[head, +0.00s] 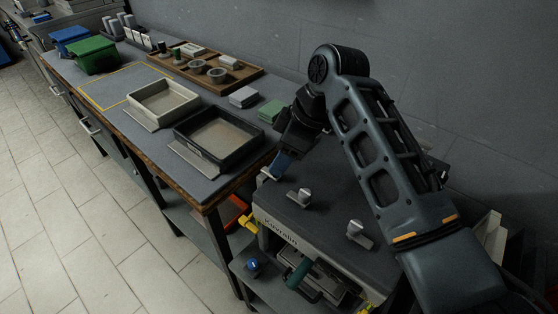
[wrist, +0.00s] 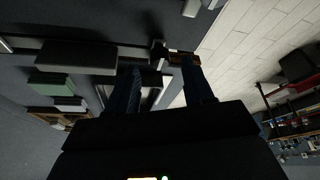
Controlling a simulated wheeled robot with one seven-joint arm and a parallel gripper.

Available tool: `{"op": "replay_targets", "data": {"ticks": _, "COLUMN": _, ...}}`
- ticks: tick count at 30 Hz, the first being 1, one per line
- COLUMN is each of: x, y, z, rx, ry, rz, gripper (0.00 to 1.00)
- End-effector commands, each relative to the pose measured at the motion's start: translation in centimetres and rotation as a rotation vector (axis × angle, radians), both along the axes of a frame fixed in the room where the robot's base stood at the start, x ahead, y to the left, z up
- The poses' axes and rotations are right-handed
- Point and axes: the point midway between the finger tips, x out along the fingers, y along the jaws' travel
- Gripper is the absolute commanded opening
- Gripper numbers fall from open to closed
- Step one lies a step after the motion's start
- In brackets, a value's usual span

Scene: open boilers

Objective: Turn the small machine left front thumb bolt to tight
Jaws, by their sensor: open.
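The small machine (head: 278,213) has a dark flat top and a light front face with lettering. Two silver thumb bolts, a middle one (head: 304,195) and a right one (head: 355,229), stand on its top, each beside a flat light tab. Another light tab (head: 267,174) shows at the left corner, beside my gripper (head: 279,168); the gripper hides most of what is there. In the wrist view my gripper (wrist: 160,66) has its two fingers apart with nothing held between them. A small dark part (wrist: 158,50) lies just beyond the fingertips; I cannot tell whether it is the left bolt.
A workbench (head: 130,125) adjoins the machine's left side. On it are a black tray (head: 182,132), a cream tray (head: 137,105), a wooden tray (head: 247,81) and green blocks (head: 270,111). A grey wall stands behind. The tiled floor (head: 60,200) at left is clear.

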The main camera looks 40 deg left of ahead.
Motion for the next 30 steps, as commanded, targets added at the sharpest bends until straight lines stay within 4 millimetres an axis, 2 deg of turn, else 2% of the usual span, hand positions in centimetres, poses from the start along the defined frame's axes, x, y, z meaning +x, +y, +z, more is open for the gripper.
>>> {"op": "replay_targets", "data": {"ticks": 4, "x": 0.4, "y": -0.9, "z": 2.4, "rx": 0.002, "ry": -0.003, "rz": 0.001, "gripper": 0.52}}
{"op": "replay_targets", "data": {"ticks": 10, "x": 0.6, "y": -1.6, "z": 4.3, "rx": 0.000, "ry": 0.000, "rz": 0.001, "gripper": 0.52}}
{"op": "replay_targets", "data": {"ticks": 30, "x": 0.6, "y": -1.8, "z": 4.6, "rx": 0.000, "ry": 0.001, "rz": 0.001, "gripper": 0.52}}
